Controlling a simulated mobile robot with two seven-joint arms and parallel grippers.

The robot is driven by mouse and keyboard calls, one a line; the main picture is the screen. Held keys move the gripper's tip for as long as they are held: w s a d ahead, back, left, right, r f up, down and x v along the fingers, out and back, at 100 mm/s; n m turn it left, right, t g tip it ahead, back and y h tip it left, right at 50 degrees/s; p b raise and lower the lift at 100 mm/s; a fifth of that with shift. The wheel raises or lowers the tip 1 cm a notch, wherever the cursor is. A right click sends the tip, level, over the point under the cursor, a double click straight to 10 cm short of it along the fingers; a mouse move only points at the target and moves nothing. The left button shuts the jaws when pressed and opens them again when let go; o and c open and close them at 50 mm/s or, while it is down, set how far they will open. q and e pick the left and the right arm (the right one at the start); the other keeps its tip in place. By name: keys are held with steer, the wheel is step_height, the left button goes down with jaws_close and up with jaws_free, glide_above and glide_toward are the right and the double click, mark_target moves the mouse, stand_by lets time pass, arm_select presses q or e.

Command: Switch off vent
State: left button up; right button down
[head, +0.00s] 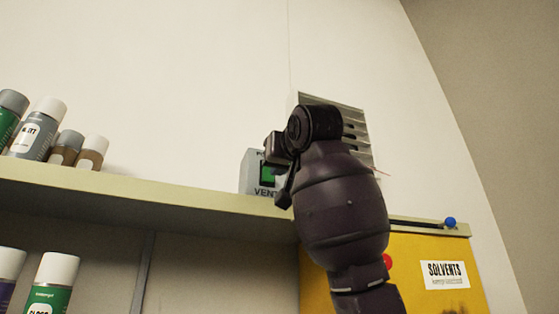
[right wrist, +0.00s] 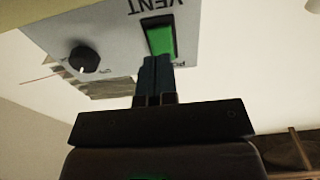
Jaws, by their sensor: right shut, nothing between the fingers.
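The grey vent control box (head: 248,172) stands on the shelf in the head view, partly hidden behind my right arm. Its green rocker switch (head: 267,172) shows above the VENT lettering. In the right wrist view the box face (right wrist: 115,38) appears upside down, with the green switch (right wrist: 160,38) and a black knob (right wrist: 84,59). My right gripper (head: 276,150) is shut and empty. In the wrist view its fingertips (right wrist: 156,62) are at the end of the switch near the power lettering; I cannot tell whether they touch it. My left gripper is not in view.
A slatted wall vent (head: 358,131) is behind my right arm. Several spray cans (head: 37,128) stand on the shelf (head: 150,195) at left. A yellow solvents cabinet (head: 410,285) is below right, with a blue ball (head: 449,222) on top.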

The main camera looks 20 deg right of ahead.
arm_select(q)
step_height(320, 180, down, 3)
steer(key=b, duration=0.3)
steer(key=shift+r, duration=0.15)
arm_select(e)
steer(key=s+f, duration=0.1)
steer(key=s, duration=0.9)
steer(key=shift+d, duration=0.2)
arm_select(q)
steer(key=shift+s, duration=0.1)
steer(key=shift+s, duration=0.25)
arm_select(e)
steer(key=shift+s, duration=0.15)
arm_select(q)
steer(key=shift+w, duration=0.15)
